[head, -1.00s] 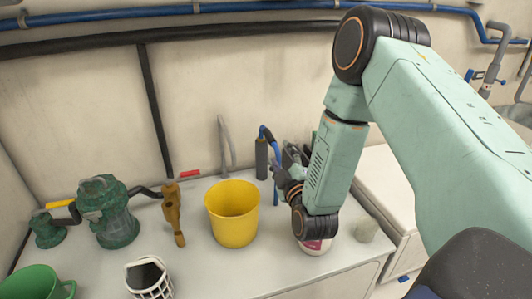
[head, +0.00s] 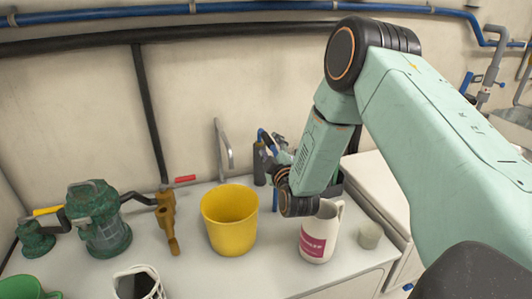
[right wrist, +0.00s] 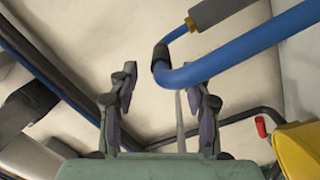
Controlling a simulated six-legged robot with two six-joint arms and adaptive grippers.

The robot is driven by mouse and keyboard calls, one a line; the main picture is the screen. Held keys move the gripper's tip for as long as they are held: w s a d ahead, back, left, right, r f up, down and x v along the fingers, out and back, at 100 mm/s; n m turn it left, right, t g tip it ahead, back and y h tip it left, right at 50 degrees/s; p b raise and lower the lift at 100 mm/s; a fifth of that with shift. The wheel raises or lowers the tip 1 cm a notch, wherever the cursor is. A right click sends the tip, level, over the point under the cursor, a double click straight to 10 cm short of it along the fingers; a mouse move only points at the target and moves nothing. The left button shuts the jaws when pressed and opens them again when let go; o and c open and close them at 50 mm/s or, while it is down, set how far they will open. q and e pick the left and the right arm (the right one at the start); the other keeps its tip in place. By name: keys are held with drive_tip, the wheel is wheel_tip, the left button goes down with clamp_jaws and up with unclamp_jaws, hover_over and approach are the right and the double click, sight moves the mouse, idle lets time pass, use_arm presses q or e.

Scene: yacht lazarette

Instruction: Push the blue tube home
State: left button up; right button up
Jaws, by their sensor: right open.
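The blue tube (head: 263,137) stands against the back of the counter, bending over at its top beside a dark grey cylinder (head: 259,165). In the right wrist view the tube (right wrist: 240,50) comes in from the upper right, and its bend lies just beyond the fingertips, near the right finger. My right gripper (head: 281,152) is at the tube, partly hidden by its own wrist. In the wrist view its two fingers (right wrist: 160,92) are apart with nothing held between them. I cannot tell whether a finger touches the tube. The tube's seat is not clear. My left gripper is out of view.
A yellow bucket (head: 230,222) stands left of my right wrist, and a white jug (head: 318,240) with a pink label stands just below it. A grey faucet (head: 223,148), brown tool (head: 167,218) and green pump (head: 99,220) are further left. A small cup (head: 369,235) stands at right.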

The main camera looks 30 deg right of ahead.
sight(269, 140)
drive_tip(key=x, duration=0.4)
drive_tip(key=shift+d+f, duration=0.2)
drive_tip(key=shift+f, duration=0.1)
drive_tip(key=shift+s+a+r, duration=0.15)
drive_tip(key=shift+a+r, duration=0.05)
drive_tip(key=shift+r, duration=0.05)
drive_tip(key=shift+c, duration=0.2)
drive_tip(key=shift+d+f, duration=0.15)
drive_tip(key=c, duration=0.9)
clamp_jaws()
